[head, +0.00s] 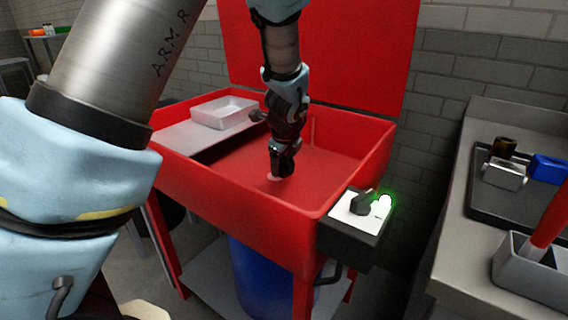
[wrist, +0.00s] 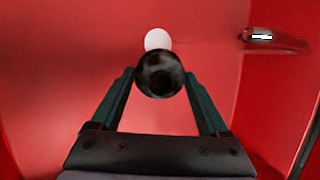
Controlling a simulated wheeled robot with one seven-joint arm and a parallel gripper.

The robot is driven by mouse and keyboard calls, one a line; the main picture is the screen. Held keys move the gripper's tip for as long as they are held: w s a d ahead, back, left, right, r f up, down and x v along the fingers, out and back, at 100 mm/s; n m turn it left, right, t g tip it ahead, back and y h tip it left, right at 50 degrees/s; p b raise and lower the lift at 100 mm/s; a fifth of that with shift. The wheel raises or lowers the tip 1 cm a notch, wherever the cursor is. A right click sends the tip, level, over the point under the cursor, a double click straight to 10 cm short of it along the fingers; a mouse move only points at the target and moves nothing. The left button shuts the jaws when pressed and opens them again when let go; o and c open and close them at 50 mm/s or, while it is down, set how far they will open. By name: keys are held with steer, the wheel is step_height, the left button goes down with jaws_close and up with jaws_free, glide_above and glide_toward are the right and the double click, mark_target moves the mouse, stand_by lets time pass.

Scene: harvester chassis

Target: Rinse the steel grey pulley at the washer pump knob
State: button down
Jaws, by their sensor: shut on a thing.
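My gripper (head: 284,162) points down inside the red washer basin (head: 340,180). In the wrist view, my gripper (wrist: 160,76) is shut on a dark, shiny round part, which I take to be the steel grey pulley (wrist: 160,74). It is held above the basin floor; in the head view it is too small and dark to make out clearly. The washer pump knob (head: 361,203) is a black knob on a white plate at the basin's front right corner. A green lamp (head: 384,202) glows beside it.
A white tray (head: 224,112) sits on the basin's left shelf. A pale round spot (wrist: 158,40) shows beyond the held part. The red lid stands up behind. At right, a bench holds a dark tray (head: 512,202) of parts and a grey bin (head: 528,274).

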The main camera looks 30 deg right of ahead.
steer(key=shift+w+d+f+p, duration=0.2)
steer(key=shift+w+d, duration=0.1)
steer(key=shift+w, duration=0.4)
steer(key=shift+w+d+f+p, duration=0.1)
steer(key=shift+w+d+p, duration=0.15)
steer(key=shift+w, duration=0.5)
steer(key=shift+w+d+f+p, duration=0.15)
steer(key=shift+w+d, duration=0.15)
steer(key=shift+w, duration=0.4)
steer(key=shift+d, duration=0.25)
steer(key=shift+s+d, duration=0.2)
steer(key=shift+d, duration=0.15)
steer(key=shift+a, duration=0.15)
steer(key=shift+w+a, duration=0.2)
steer(key=shift+a, duration=0.2)
steer(key=shift+d, duration=0.15)
steer(key=shift+s+d, duration=0.2)
steer(key=shift+d, duration=0.2)
